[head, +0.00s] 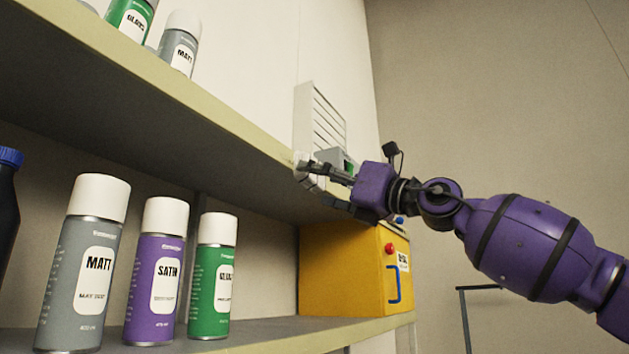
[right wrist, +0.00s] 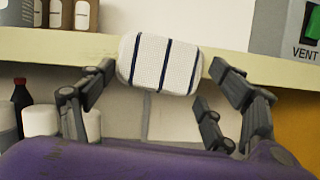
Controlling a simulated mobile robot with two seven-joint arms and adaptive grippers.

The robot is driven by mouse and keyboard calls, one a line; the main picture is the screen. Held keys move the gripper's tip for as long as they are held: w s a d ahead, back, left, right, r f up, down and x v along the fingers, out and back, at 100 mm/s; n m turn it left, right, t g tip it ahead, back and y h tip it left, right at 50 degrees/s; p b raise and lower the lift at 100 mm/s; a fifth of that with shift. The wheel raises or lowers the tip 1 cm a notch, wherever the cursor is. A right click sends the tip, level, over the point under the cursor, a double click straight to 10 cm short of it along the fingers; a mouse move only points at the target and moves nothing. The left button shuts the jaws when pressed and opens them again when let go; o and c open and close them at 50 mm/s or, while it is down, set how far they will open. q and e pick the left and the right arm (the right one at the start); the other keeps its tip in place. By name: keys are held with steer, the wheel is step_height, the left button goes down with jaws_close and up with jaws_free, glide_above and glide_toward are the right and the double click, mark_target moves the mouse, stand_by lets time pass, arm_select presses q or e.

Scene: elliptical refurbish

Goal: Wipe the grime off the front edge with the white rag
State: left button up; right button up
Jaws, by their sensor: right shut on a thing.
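The white rag (right wrist: 160,63) is a folded pad with dark stripes. In the right wrist view it sits between the fingertips of my right gripper (right wrist: 162,75), which is shut on it. The rag lies against the pale yellow front edge (right wrist: 60,46) of the upper shelf and covers part of it. In the head view my right gripper (head: 306,172) is at the far right end of that front edge (head: 200,103), with only a little of the rag (head: 299,157) showing. I cannot make out distinct grime on the visible edge. My left gripper is not in view.
A grey box with a green switch (head: 342,160) stands on the upper shelf close behind the gripper. A yellow box (head: 345,270) is below it. Spray cans, matt (head: 85,265), satin (head: 155,275) and green (head: 213,280), stand on the lower shelf. More cans (head: 180,45) stand above.

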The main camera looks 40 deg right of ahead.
mark_target(326, 183)
steer(key=shift+w+d, duration=0.15)
steer(key=shift+d, duration=0.2)
steer(key=shift+w+d+f+b, duration=0.2)
steer(key=shift+w+d+b, duration=0.3)
steer(key=shift+d, duration=0.2)
steer(key=shift+w+d+r, duration=0.1)
steer(key=shift+d, duration=0.35)
steer(key=shift+w+d+r, duration=0.1)
steer(key=shift+d, duration=0.35)
steer(key=shift+s+a+r, duration=0.15)
steer(key=shift+s, duration=0.05)
steer(key=shift+s+a+r+p, duration=0.15)
steer(key=shift+s+a+p, duration=0.25)
steer(key=shift+a, duration=0.15)
steer(key=shift+s+a+p, duration=0.25)
steer(key=shift+a+p, duration=0.5)
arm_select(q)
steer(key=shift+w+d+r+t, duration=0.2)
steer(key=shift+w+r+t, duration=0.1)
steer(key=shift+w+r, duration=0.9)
arm_select(e)
steer(key=shift+a+f, duration=0.2)
steer(key=shift+a, duration=0.05)
